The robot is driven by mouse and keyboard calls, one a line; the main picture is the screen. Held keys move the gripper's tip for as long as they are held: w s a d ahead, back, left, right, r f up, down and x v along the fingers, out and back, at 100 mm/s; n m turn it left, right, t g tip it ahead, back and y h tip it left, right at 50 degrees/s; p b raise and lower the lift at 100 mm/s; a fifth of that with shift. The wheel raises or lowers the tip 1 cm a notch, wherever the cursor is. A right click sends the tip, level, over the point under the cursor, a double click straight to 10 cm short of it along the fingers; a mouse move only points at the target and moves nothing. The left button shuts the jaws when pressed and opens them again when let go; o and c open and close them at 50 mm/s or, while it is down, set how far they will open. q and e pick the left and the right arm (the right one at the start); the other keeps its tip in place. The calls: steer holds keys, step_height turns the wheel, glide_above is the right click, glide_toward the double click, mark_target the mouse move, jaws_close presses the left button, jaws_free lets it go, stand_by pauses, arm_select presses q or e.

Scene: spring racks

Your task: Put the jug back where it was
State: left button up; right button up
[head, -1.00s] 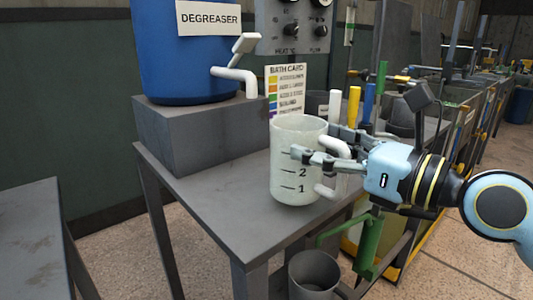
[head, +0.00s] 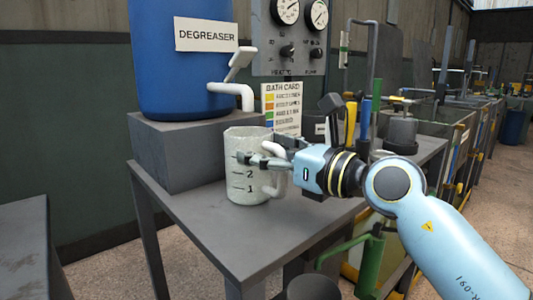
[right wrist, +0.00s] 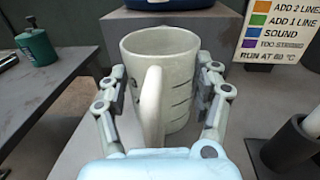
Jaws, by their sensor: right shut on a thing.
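The jug (head: 240,193) is a pale, translucent measuring cup with dark level marks and a side handle. It is upright at the grey table (head: 258,243), by the right side of the grey block. I cannot tell whether its base touches the table. My right gripper (head: 262,160) is shut on the jug from the right. In the right wrist view the gripper (right wrist: 165,76) has one finger on each side of the jug (right wrist: 182,90), with the handle between them. The jug looks empty inside. My left gripper is not in view.
A bath card (head: 282,100) and colored upright handles (head: 365,110) stand behind. The table's front is clear.

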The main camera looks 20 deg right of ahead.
steer(key=shift+f, duration=0.15)
steer(key=o, duration=1.7)
steer(key=shift+s+d, duration=0.1)
steer(key=shift+s, duration=0.1)
steer(key=p+v, duration=0.2)
steer(key=v, duration=0.9)
steer(key=shift+s+d+p, duration=0.1)
steer(key=shift+s+p, duration=0.2)
steer(key=shift+p, duration=0.1)
